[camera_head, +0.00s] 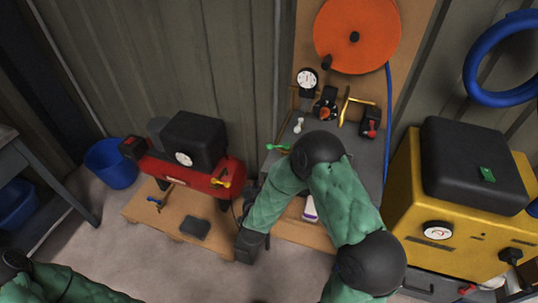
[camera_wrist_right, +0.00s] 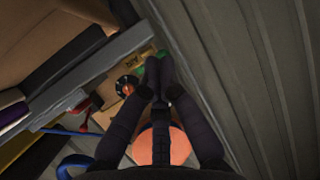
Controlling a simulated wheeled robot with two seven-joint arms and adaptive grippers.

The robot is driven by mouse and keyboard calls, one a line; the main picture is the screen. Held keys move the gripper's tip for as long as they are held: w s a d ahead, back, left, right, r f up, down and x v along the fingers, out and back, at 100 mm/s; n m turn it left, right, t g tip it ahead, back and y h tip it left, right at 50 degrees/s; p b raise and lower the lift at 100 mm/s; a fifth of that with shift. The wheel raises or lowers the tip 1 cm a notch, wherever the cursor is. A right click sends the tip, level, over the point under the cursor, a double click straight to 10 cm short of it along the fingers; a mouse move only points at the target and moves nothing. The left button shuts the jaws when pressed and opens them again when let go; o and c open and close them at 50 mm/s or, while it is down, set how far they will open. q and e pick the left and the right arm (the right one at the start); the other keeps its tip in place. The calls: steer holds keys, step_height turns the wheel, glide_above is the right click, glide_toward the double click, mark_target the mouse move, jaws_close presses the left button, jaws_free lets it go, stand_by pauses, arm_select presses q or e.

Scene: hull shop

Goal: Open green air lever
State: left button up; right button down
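The green lever (camera_head: 278,147) sits at the left edge of the grey bench top, left of my right arm's black elbow joint. Green also shows beside and behind the fingertips in the right wrist view (camera_wrist_right: 138,57). My right gripper (camera_wrist_right: 158,62) has its dark fingers brought together at the tips, with nothing clearly between them. In the head view the right gripper (camera_head: 249,191) is small and dark, below and left of the green lever and apart from it in the picture. My left arm's green sleeve shows at the bottom left; its gripper is out of view.
A red compressor (camera_head: 190,173) with a yellow-handled valve (camera_head: 221,182) stands on a wooden pallet to the left. An orange hose reel (camera_head: 357,30) hangs above gauges on a wooden panel. A yellow machine (camera_head: 455,230) stands at the right. A blue bucket (camera_head: 111,163) sits at the left.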

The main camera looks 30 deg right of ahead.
step_height(320, 180, up, 4)
steer(key=d+m+h, duration=0.1)
steer(key=d+h, duration=0.2)
steer(key=b, duration=0.5)
glide_toward(268, 148)
steer(key=shift+t, duration=0.3)
steer(key=x, duration=0.4)
steer(key=s+d+x, duration=0.1)
steer(key=x, duration=0.1)
steer(key=shift+w+d+f, duration=0.2)
steer(key=shift+w+f, duration=0.05)
steer(key=shift+f, duration=0.2)
steer(key=shift+w+d, duration=0.15)
steer(key=shift+w, duration=0.1)
steer(key=shift+w, duration=0.9)
